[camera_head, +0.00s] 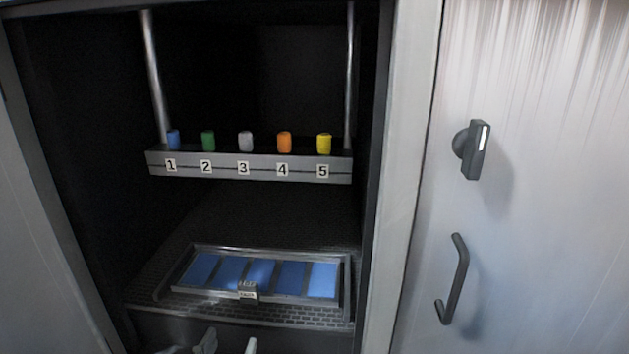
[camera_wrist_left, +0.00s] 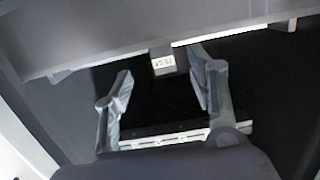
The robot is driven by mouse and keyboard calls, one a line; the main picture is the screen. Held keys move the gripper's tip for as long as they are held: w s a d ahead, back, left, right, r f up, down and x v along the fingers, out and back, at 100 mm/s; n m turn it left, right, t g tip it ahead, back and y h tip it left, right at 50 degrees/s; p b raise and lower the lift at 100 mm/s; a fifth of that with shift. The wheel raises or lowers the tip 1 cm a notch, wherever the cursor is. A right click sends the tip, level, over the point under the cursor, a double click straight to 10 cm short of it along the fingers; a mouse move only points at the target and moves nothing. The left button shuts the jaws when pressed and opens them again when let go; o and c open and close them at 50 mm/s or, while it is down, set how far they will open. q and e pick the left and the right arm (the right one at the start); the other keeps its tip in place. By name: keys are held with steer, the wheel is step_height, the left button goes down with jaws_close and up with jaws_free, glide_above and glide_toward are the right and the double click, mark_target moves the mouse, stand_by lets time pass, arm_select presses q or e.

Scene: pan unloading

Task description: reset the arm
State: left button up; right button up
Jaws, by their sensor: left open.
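My left gripper (camera_head: 228,345) shows only its fingertips at the bottom edge of the head view, below and in front of the tray. In the left wrist view the gripper (camera_wrist_left: 160,98) is open, with its two fingers wide apart and nothing between them. A small labelled tag (camera_wrist_left: 162,61) lies just beyond the fingers, on the front of a grey edge. The same tag (camera_head: 248,291) sits on the front rim of the tray in the head view. The tray (camera_head: 349,285) holds several blue panels and rests on a mesh shelf. My right gripper is not in view.
A grey rack (camera_head: 250,172) labelled 1 to 5 hangs above, with blue, green, grey, orange and yellow pieces on it. The cabinet's right frame (camera_head: 408,180) stands beside the opening. A dark knob (camera_head: 472,150) and a handle (camera_head: 455,280) stick out from the pale door.

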arm_select(q)
steer(key=s+a+f+m+g, duration=0.2)
steer(key=s+a+f+g, duration=0.1)
steer(key=s+f+g, duration=1.25)
steer(key=s+f+t+p, duration=0.1)
steer(key=s+f, duration=0.2)
steer(key=f, duration=1.1)
steer(key=s+f, duration=0.3)
steer(key=f, duration=1.1)
steer(key=s+a+f+p, duration=0.1)
steer(key=s+a+f, duration=0.1)
steer(key=s+f, duration=1.2)
steer(key=shift+s+a+g+y, duration=0.3)
steer(key=shift+s+g, duration=0.15)
steer(key=shift+s, duration=0.45)
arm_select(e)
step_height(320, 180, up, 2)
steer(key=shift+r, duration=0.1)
arm_select(q)
steer(key=shift+s+a+f, duration=0.1)
steer(key=shift+s+f, duration=0.1)
steer(key=shift+s, duration=0.25)
